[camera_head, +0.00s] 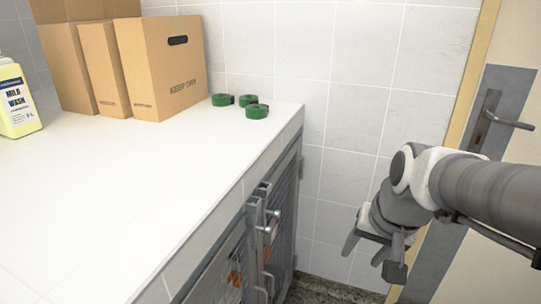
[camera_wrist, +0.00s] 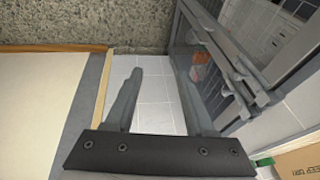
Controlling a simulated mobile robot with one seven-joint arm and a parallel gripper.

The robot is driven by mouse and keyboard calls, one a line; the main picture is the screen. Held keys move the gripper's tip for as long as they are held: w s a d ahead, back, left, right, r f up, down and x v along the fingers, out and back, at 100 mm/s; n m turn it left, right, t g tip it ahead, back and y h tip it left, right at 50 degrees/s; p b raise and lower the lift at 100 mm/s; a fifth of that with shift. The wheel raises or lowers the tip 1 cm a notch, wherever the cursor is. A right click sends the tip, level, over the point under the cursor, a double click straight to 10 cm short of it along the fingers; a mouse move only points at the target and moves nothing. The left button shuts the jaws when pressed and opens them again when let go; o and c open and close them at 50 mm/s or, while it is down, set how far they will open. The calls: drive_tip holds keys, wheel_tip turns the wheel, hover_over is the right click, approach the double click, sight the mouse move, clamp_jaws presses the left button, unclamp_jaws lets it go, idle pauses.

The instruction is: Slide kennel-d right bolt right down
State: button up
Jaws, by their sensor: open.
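The kennel fronts (camera_head: 236,262) are grey metal bars under the white counter's edge. Upright grey bolts with pale knobs (camera_head: 269,229) stand near the front's middle; they also show as grey bars in the wrist view (camera_wrist: 228,72). No kennel letter is readable, so I cannot tell which one is kennel-d's right bolt. My gripper (camera_head: 364,256) is in the air to the right of the kennel fronts, apart from them. In the wrist view my gripper (camera_wrist: 158,68) has its two fingers spread with nothing between them. The kennel front is beside the right finger there.
The white counter (camera_head: 110,185) carries cardboard boxes (camera_head: 160,70), a yellow wash bottle (camera_head: 17,103) and green rolls (camera_head: 257,111). A tiled wall (camera_head: 335,90) is behind. A door with a lever handle (camera_head: 508,122) is at the right, behind my arm.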

drive_tip(key=w+a+f+m+g+y, duration=0.2)
drive_tip(key=w+f+m+g+y, duration=0.15)
drive_tip(key=f, duration=0.35)
drive_tip(key=m+t+y+p, duration=0.1)
drive_tip(key=m+t+y, duration=0.6)
drive_tip(key=y, duration=0.6)
approach(273, 214)
drive_tip(key=shift+m+g, duration=0.35)
drive_tip(key=shift+m, duration=0.1)
drive_tip(key=b+x, duration=0.1)
drive_tip(key=x, duration=0.2)
drive_tip(key=b+x, duration=0.1)
drive_tip(key=x, duration=0.3)
drive_tip(key=b+x, duration=0.1)
drive_tip(key=x, duration=0.2)
drive_tip(key=shift+w+b, duration=0.4)
clamp_jaws()
drive_tip(key=shift+f, duration=0.1)
